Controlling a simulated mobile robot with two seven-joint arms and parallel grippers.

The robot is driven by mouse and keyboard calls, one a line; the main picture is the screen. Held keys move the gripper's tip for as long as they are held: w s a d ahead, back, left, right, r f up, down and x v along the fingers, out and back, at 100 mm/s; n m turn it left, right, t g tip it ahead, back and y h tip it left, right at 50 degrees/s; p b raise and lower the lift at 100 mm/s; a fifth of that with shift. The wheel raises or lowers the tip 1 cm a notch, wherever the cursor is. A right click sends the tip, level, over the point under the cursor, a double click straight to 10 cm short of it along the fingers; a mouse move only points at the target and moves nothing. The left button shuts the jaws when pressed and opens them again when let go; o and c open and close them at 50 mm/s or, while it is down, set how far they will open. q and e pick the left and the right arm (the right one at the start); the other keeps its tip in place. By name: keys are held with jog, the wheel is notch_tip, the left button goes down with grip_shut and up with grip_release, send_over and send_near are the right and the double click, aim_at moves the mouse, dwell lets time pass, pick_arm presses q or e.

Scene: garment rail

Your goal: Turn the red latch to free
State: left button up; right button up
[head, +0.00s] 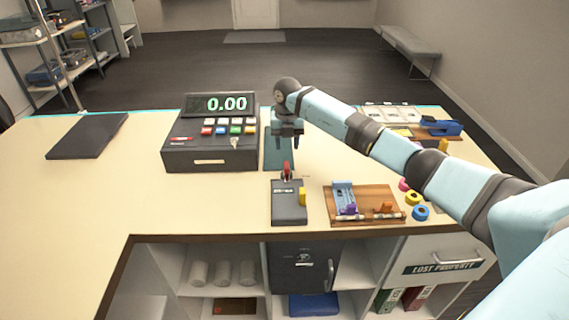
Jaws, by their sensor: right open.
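The red latch (287,172) is a small red part at the far end of a dark grey box (289,213) on the counter. The box also has a yellow part on its right side and a small label. My right gripper (288,141) is open, pointing down, just beyond and above the latch. It appears empty and apart from the latch. How the latch is turned is too small to tell. My left gripper is not in view.
A cash register (212,134) reading 0.00 stands left of the gripper. A wooden board (363,205) with a blue device lies right of the box, beside several coloured tape rolls (420,213). A dark flat pad (88,136) lies far left. The counter's left front is clear.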

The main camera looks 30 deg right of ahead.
aim_at(287, 165)
notch_tip(287, 165, down, 9)
jog(key=shift+w+p, duration=0.1)
jog(key=shift+p, duration=0.45)
grip_shut()
